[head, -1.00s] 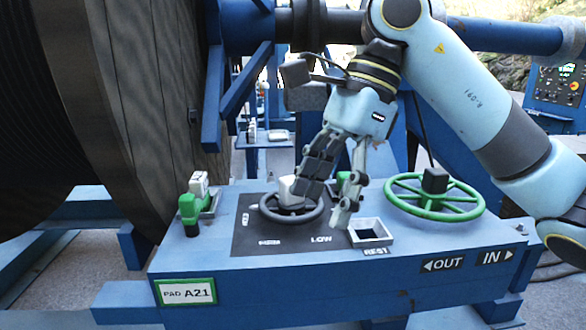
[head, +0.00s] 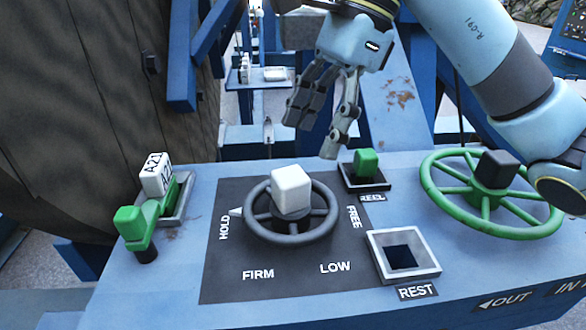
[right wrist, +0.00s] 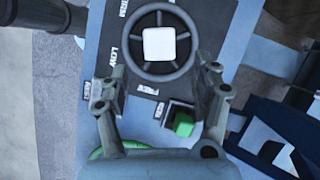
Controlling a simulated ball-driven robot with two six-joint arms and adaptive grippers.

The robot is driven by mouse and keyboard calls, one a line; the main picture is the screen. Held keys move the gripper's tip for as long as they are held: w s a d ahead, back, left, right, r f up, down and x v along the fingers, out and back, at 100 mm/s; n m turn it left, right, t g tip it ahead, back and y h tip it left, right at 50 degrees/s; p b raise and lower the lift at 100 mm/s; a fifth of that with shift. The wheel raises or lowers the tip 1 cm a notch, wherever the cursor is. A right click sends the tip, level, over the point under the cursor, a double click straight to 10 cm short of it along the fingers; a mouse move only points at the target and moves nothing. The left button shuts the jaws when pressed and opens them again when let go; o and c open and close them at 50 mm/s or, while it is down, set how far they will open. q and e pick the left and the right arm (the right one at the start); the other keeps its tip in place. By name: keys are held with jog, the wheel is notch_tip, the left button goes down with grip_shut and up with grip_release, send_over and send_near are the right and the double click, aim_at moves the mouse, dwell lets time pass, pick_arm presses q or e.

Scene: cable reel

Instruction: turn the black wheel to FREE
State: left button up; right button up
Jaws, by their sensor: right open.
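The black wheel (head: 298,238) lies on a dark plate on the blue console, with a white block (head: 291,188) on its hub. Its white pointer (head: 236,212) is at the HOLD label on the left. The FREE label (head: 354,216) is on the right, with FIRM and LOW along the front. My right gripper (head: 312,138) is open and empty, above and behind the wheel, apart from it. In the right wrist view the open fingers (right wrist: 158,95) stand apart, with the wheel (right wrist: 163,74) and white block (right wrist: 159,45) beyond them. My left gripper is not in view.
A green handwheel (head: 490,232) with a black block stands at the right. A green block (head: 366,162) sits in a socket behind the black wheel. The REST socket (head: 403,262) is empty.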

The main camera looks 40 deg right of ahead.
aim_at(297, 172)
jog(key=x, duration=0.3)
jog(key=shift+a+f, duration=0.3)
jog(key=x, duration=0.4)
jog(key=shift+d+b, duration=0.15)
jog(key=shift+b, duration=0.15)
jog(key=shift+w+f, duration=0.1)
jog(key=shift+f, duration=0.25)
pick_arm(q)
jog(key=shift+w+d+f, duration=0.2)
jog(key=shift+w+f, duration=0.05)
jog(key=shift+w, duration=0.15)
pick_arm(e)
jog(key=shift+c, duration=0.2)
jog(key=c, duration=0.5)
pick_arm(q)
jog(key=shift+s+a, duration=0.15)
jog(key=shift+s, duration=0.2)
pick_arm(e)
grip_shut()
